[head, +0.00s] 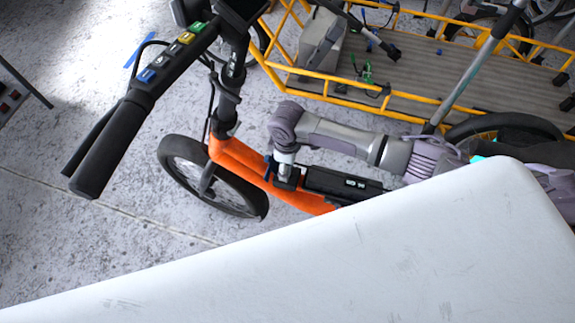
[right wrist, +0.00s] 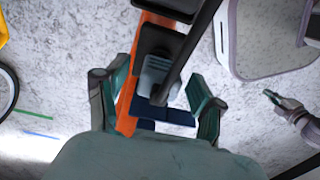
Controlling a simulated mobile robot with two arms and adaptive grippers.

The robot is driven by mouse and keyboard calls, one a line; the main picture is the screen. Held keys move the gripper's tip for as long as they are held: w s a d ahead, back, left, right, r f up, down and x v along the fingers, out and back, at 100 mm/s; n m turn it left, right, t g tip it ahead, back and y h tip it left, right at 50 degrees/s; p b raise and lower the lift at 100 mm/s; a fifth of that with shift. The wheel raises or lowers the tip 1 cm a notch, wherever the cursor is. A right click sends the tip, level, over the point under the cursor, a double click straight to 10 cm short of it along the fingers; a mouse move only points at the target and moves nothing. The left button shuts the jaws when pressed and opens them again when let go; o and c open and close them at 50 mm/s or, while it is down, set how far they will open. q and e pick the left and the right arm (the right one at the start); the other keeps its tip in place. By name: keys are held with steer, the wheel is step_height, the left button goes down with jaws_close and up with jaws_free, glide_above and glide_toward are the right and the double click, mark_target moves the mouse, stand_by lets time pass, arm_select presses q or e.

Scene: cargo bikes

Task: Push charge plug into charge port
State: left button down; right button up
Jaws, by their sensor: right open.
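My right arm comes in from the right in the head view, with its gripper (head: 287,178) pointing down at the orange bike frame (head: 238,163). In the right wrist view this gripper (right wrist: 157,108) is open, its teal fingers on either side of the frame. Between them is a grey ribbed piece (right wrist: 157,76), which looks like the charge plug, with a black bar or cable crossing beside it. Dark blue parts (right wrist: 165,114) lie just below it. I cannot tell the port apart or how deep the plug sits. What looks like my left gripper (right wrist: 275,98) shows at the right edge, its jaws unclear.
A black battery case (head: 342,183) sits on the frame beside my right gripper. The handlebar grip (head: 97,148) and front wheel (head: 205,178) are to the left. A yellow-railed cargo bed (head: 430,80) stands behind. Open concrete floor (head: 60,235) lies at the left.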

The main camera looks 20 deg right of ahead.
step_height(320, 180, up, 10)
steer(key=shift+r, duration=0.25)
stand_by(0.6)
